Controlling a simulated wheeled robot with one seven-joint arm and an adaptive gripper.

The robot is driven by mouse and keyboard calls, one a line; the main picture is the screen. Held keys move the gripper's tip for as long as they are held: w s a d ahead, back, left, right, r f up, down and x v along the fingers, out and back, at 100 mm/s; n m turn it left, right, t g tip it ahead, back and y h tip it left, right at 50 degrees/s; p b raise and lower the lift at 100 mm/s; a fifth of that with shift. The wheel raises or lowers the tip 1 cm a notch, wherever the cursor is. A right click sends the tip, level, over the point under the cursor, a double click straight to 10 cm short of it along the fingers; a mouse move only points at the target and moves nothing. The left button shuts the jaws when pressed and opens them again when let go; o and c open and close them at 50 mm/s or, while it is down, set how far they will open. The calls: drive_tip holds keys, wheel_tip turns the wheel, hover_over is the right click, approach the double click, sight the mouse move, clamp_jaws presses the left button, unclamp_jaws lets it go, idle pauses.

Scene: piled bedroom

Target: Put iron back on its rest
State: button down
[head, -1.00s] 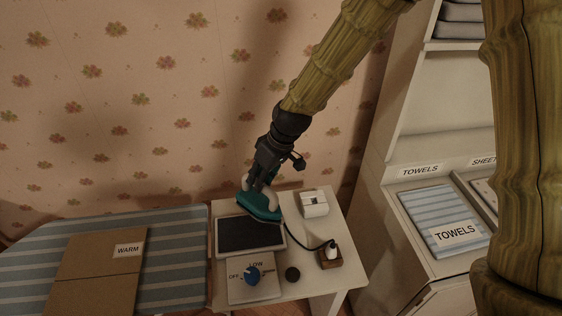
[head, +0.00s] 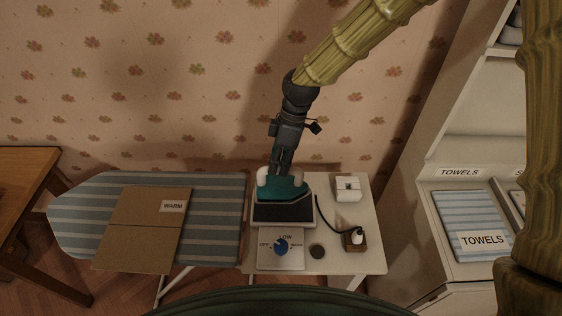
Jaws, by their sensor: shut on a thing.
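The teal iron (head: 284,190) is at the back edge of the dark rest pad (head: 284,213) on the small white table. My gripper (head: 282,172) comes down from above and is shut on the iron, and its fingers hide part of the iron's handle. The iron overlaps the rear of the pad in the head view. I cannot tell whether its sole touches the pad.
A plug on a wooden block (head: 355,239) and a white box (head: 347,188) stand right. A striped ironing board (head: 215,215) bears a cardboard folder (head: 137,228). Shelving is at right.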

sight(280, 182)
drive_tip(key=shift+r, duration=0.1)
drive_tip(key=shift+f+b, duration=1.25)
drive_tip(key=shift+f, duration=2.75)
drive_tip(key=c, duration=1.2)
unclamp_jaws()
drive_tip(key=shift+d, duration=0.1)
drive_tip(key=shift+o, duration=0.2)
drive_tip(key=shift+s, duration=0.1)
drive_tip(key=shift+p+v, duration=2.3)
drive_tip(key=shift+v, duration=1.7)
